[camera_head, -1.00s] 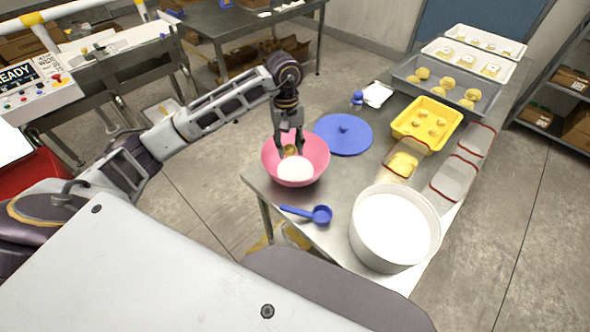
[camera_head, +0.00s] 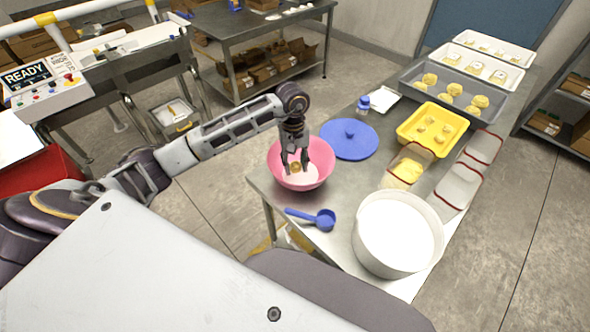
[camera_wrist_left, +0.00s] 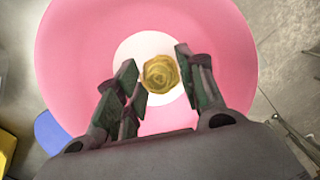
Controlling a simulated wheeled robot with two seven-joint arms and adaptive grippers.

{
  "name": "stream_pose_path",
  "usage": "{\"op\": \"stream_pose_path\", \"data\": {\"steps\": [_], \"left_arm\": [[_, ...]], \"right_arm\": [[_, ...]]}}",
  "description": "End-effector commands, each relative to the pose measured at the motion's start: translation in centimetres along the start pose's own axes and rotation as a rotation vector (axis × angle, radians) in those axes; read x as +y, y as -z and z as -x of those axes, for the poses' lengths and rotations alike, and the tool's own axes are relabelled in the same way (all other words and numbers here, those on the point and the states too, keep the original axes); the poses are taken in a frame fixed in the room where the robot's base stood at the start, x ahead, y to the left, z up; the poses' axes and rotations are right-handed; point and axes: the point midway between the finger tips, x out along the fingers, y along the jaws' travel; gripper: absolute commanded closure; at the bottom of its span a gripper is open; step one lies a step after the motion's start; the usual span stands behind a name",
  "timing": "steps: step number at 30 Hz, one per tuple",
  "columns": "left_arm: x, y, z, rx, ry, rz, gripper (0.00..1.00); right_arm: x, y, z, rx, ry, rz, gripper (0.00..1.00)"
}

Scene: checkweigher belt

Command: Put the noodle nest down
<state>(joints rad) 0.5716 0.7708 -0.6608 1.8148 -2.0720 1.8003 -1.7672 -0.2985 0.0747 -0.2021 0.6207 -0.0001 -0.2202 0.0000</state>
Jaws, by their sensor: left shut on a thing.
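The yellow noodle nest (camera_head: 295,167) is between the fingers of my left gripper (camera_head: 294,163), inside the pink bowl (camera_head: 318,175). The wrist view shows the round nest (camera_wrist_left: 160,73) over the white contents (camera_wrist_left: 128,52) of the bowl, between the two fingers of the gripper (camera_wrist_left: 158,82). The left gripper is shut on the nest. I cannot tell whether the nest touches the white contents. My right gripper is not in view.
A blue scoop (camera_head: 312,217) lies in front of the bowl and a blue lid (camera_head: 349,140) behind it. A large white tub (camera_head: 361,240) stands at right front. A yellow tray (camera_head: 404,134) and a grey tray (camera_head: 409,85) with nests lie farther back.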

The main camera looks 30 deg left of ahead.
Motion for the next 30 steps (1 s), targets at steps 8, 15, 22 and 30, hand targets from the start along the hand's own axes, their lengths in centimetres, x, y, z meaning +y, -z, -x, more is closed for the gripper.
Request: {"op": "stream_pose_path", "data": {"steps": [8, 15, 22, 30], "left_arm": [[-0.1, 0.1, -1.6, -0.002, 0.002, 0.002, 0.76], [-0.1, 0.4, -3.6, -0.002, 0.001, 0.001, 0.76], [-0.1, 0.4, -3.7, 0.000, 0.001, 0.000, 0.76], [-0.1, 0.5, -4.0, 0.001, 0.001, 0.000, 0.76]], "right_arm": [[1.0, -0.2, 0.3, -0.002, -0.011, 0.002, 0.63], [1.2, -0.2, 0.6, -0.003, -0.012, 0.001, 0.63], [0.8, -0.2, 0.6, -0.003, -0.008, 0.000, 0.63], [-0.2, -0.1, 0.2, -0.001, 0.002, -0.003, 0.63]]}}
